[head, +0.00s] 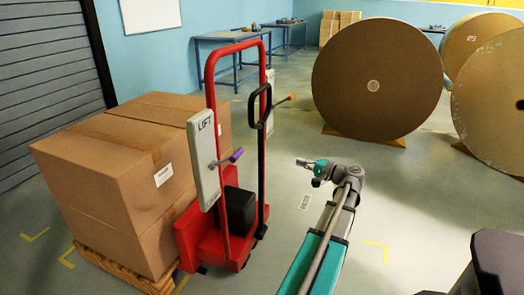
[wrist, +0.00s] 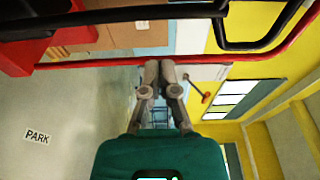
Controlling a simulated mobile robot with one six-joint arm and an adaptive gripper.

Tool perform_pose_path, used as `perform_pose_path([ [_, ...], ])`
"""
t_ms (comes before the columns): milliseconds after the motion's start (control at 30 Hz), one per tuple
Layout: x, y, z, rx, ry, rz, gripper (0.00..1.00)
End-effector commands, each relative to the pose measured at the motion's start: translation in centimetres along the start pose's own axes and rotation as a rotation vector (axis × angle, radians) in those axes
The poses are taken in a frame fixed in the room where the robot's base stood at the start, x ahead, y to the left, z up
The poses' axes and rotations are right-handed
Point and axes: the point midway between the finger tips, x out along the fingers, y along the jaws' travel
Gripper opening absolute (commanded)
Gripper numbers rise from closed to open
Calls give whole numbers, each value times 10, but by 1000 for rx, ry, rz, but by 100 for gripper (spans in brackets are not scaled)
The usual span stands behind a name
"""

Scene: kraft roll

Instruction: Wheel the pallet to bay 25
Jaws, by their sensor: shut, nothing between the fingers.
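The wooden pallet (head: 120,272) stands on the floor at the left of the head view, loaded with large brown cartons (head: 110,185). A red pallet truck (head: 215,240) stands against its right side. Its tall red frame carries a black loop handle (head: 254,105), a grey LIFT panel (head: 205,155) with a purple-gripped lever (head: 235,156), and a second panel (head: 270,95) with an orange-tipped lever (head: 290,98). My gripper (head: 299,162) is shut and empty, to the right of the truck. In the wrist view its fingers (wrist: 160,64) are together near a red bar (wrist: 110,62). No bay number 25 is visible.
A PARK mark (head: 305,201) lies on the floor near my arm. Yellow corner marks (head: 378,250) are on the floor. Large kraft rolls (head: 375,80) on wooden chocks stand at the back right. Blue tables (head: 235,50) line the back wall. The middle floor is clear.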

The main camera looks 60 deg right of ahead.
Motion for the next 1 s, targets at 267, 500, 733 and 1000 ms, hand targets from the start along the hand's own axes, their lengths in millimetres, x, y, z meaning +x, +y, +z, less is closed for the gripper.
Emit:
perform_pose_path([
  [267,-4,-1,-2,0,6,-6,0],
  [500,-3,-1,-2,0,6,-5,0],
  [733,8,-1,-2,0,4,-5,0],
  [1000,37,-1,-2,0,4,-5,0],
])
